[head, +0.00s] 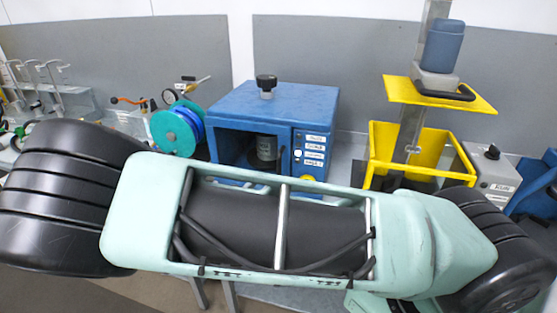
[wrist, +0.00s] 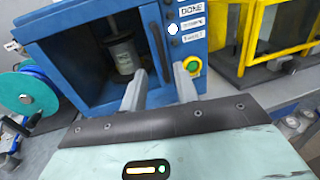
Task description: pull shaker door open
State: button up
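The shaker is a blue box (head: 225,104) on the bench, with a black knob on top. Its front also fills the upper part of the wrist view (wrist: 90,20). A blue frame surrounds a dark front opening or window, and a grey can (wrist: 123,56) shows inside. I cannot tell whether clear glazing covers it. A dark upright handle (wrist: 157,48) runs along the right side of this front. My gripper (wrist: 160,72) is open, its two grey fingers apart below and either side of the handle's lower end in the picture. Contact is not visible. My arm hides the shaker's lower front in the head view.
Right of the handle is a control panel (wrist: 188,25) with labels and a yellow-ringed green button (wrist: 192,66). A yellow-framed machine (head: 440,92) stands to the right. A teal reel (head: 174,132) stands close on the left. A grey wall (head: 340,60) is behind.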

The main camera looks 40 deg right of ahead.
aim_at(278, 166)
jog(key=p+x, duration=0.3)
jog(key=x, duration=0.7)
jog(key=shift+s+r+p, duration=0.1)
jog(key=shift+p, duration=0.25)
jog(key=shift+x, duration=0.85)
grip_shut()
